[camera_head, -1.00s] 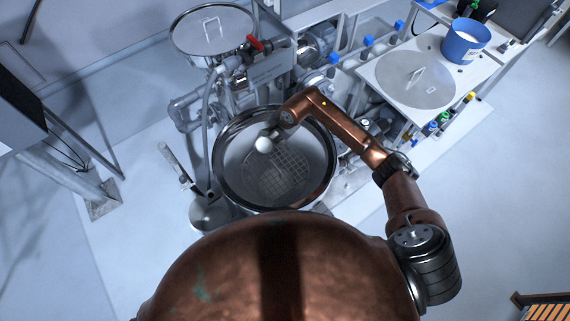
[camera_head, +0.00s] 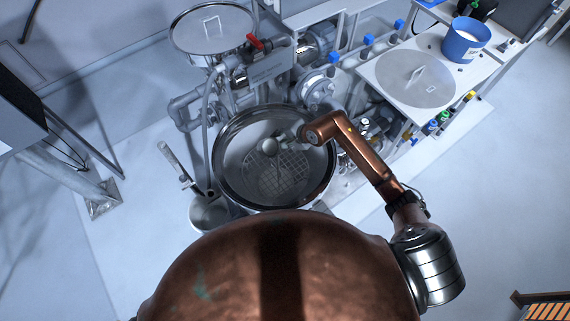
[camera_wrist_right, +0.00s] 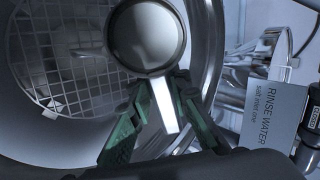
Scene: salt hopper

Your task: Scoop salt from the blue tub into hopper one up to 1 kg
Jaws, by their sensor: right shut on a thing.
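The blue tub (camera_head: 464,44), with white salt in it, stands at the upper right of the head view. The round metal hopper (camera_head: 221,170) has a wire grate (camera_head: 275,178) inside. My right gripper (camera_head: 287,139) is over its upper right part, shut on the handle of a metal scoop. The scoop's bowl (camera_head: 268,146) is above the grate. In the right wrist view, the green fingers (camera_wrist_right: 160,95) grip the handle below the round grey bowl (camera_wrist_right: 146,38); I cannot tell whether salt is in it. My left gripper is out of view.
A round lid (camera_head: 415,78) lies on the bench beside the tub. Pipes and a red-handled valve (camera_head: 255,42) stand behind the hopper. A "RINSE WATER" sign (camera_wrist_right: 272,108) is at the right in the wrist view. A lidded vessel (camera_head: 213,30) is at the upper left.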

